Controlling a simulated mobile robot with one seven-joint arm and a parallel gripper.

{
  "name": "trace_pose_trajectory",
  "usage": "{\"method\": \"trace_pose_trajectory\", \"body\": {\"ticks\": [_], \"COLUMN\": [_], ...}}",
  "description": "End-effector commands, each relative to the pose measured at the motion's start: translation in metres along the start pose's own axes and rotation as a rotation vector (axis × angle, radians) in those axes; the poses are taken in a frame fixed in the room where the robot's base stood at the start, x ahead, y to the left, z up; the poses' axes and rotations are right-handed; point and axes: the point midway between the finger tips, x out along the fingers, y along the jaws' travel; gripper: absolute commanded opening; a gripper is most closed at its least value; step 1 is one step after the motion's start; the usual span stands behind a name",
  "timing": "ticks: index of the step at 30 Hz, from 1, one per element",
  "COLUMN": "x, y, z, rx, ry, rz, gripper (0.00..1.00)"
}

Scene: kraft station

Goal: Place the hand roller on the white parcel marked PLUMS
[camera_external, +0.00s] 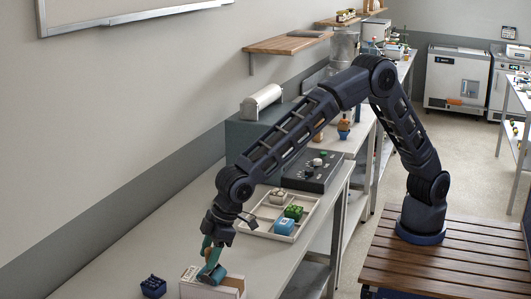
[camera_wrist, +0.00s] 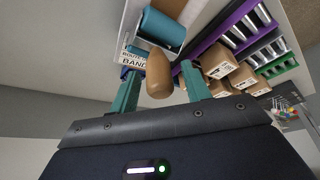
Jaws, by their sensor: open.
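The hand roller has a teal cylinder (camera_external: 213,275) and, in the wrist view, a tan handle (camera_wrist: 159,75). It lies on top of a white parcel (camera_external: 225,288) at the front of the bench, its teal cylinder (camera_wrist: 160,28) at the far end from me. My gripper (camera_external: 208,256) is right above the roller, pointing down. In the wrist view my gripper's teal fingers (camera_wrist: 160,85) are apart, one on each side of the handle, with gaps beside it. Printed labels show beside the roller, one reading "BAND"; I cannot read PLUMS.
A small dark blue crate (camera_external: 153,286) stands left of the parcel. A divided tray (camera_external: 262,229) holds green, blue and beige items behind it. A dark control box (camera_external: 315,172) is farther back. Purple racks and brown labelled blocks (camera_wrist: 215,62) show in the wrist view.

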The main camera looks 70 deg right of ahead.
Motion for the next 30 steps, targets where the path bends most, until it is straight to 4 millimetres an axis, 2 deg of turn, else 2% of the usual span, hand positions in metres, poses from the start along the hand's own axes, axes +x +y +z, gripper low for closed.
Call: {"method": "trace_pose_trajectory", "body": {"ticks": [9,15,21,30], "x": [-0.063,-0.092,-0.105,-0.109], "y": [0.000,0.000,0.000,0.004], "z": [-0.001,-0.001,0.000,0.001], "rx": [0.001,0.000,0.000,0.003], "ry": [0.003,0.002,0.000,0.000], "rz": [0.000,-0.001,0.000,0.002], "gripper": [0.48,0.48,0.48,0.48]}}
